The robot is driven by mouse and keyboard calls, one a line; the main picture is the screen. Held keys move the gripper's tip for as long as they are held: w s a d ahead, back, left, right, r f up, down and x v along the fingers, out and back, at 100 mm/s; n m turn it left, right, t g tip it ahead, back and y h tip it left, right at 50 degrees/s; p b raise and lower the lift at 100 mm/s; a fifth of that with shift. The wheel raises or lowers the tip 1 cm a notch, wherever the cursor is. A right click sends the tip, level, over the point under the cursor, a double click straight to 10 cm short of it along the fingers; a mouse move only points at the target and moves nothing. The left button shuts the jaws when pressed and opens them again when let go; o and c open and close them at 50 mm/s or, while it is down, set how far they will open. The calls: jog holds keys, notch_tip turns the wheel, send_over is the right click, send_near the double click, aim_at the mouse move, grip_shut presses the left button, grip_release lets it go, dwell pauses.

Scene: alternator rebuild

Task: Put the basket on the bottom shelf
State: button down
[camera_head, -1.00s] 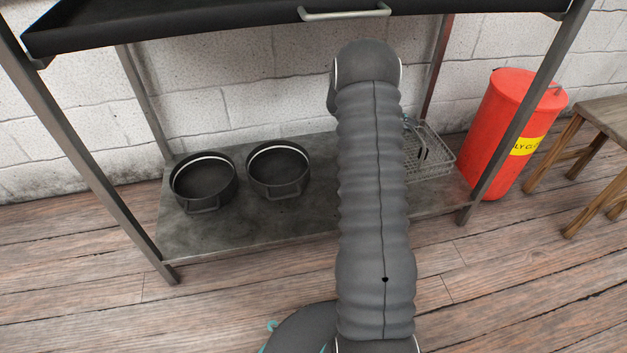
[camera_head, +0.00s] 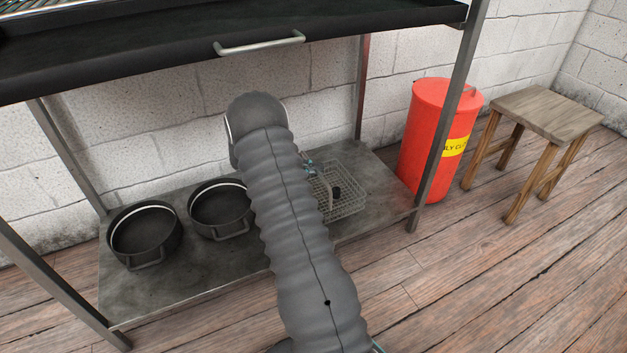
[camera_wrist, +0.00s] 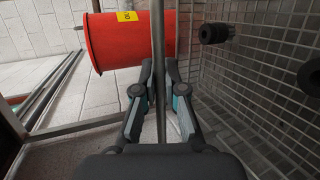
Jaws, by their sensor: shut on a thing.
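The grey wire-mesh basket (camera_head: 347,205) is at the right end of the bottom shelf (camera_head: 190,285). It is over or on the shelf; I cannot tell whether its base touches. Its mesh side (camera_wrist: 265,100) fills the right of the wrist view. My gripper (camera_wrist: 158,75) is shut on the basket's thin metal handle (camera_wrist: 158,30), which runs between the fingers. In the head view my arm hides most of the gripper and the basket's left part. Dark cylindrical parts (camera_wrist: 215,33) are inside the basket.
Two black pots (camera_head: 144,235) (camera_head: 220,208) stand on the shelf left of my arm. A black upper tray (camera_head: 330,35) with a handle overhangs the shelf. A red bin (camera_head: 432,140) stands just outside the right post (camera_head: 450,120), with a wooden stool (camera_head: 548,112) farther right.

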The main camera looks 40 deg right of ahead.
jog(key=shift+a+f, duration=0.15)
jog(key=shift+f, duration=1.9)
jog(key=shift+b, duration=0.3)
jog(key=c, duration=1.3)
grip_release()
jog(key=shift+f, duration=0.1)
jog(key=shift+o, duration=0.2)
jog(key=v, duration=1.2)
jog(key=shift+p, duration=0.45)
